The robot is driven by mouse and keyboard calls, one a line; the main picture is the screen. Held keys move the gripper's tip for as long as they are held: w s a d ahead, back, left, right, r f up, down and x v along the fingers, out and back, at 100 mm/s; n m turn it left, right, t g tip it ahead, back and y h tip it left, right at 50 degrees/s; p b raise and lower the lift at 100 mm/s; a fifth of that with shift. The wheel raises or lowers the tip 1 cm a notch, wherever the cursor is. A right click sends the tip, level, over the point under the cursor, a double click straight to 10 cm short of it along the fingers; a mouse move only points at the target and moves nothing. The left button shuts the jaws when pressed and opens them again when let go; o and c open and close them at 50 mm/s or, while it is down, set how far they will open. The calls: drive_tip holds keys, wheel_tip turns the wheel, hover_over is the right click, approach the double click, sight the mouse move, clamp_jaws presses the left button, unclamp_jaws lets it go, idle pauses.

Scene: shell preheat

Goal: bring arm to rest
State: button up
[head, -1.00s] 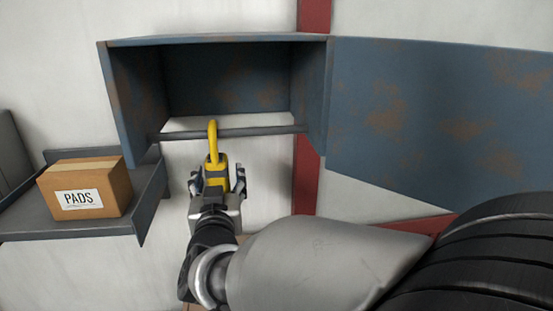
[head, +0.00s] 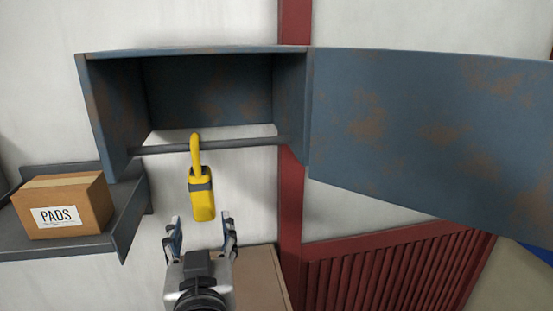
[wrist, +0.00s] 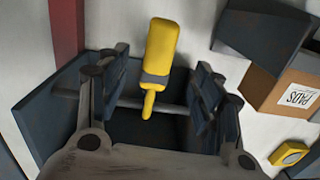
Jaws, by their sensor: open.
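My gripper (head: 201,225) is open and empty, just below a yellow tool (head: 202,200) in the head view. The tool has a dark band and a yellow hook. It hangs by its hook from the grey rod (head: 236,142) under the open blue cabinet (head: 110,110). In the wrist view the tool (wrist: 160,50) shows between the two spread fingers, with no finger visibly closed on it.
The cabinet's wide blue door (head: 430,125) stands open to the right. A cardboard box marked PADS (head: 85,205) sits on a dark shelf (head: 125,225) at left. A red ribbed panel (head: 390,275) is at lower right. A yellow item (wrist: 289,153) shows in the wrist view's corner.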

drive_tip(key=s+d+f+g+b, duration=0.1)
drive_tip(key=d+f+g+b, duration=0.2)
drive_tip(key=d+f+b, duration=0.35)
drive_tip(key=s+d+f+g+b, duration=0.1)
drive_tip(key=d+f+g+b, duration=0.25)
drive_tip(key=f+b, duration=0.6)
drive_tip(key=s+d+f+m+g+h+b, duration=0.1)
drive_tip(key=s+d+f+g+h+b, duration=0.1)
drive_tip(key=s+d+f, duration=0.6)
drive_tip(key=s+d+f+m+g+h+b, duration=0.1)
drive_tip(key=s+d+f+g+b, duration=0.3)
drive_tip(key=f, duration=0.9)
drive_tip(key=s+d+h+b, duration=0.1)
drive_tip(key=s+d+b, duration=0.1)
drive_tip(key=s+d, duration=0.2)
drive_tip(key=shift+d+f+m+h, duration=0.15)
drive_tip(key=shift+d+m+h, duration=0.2)
drive_tip(key=shift+d, duration=0.85)
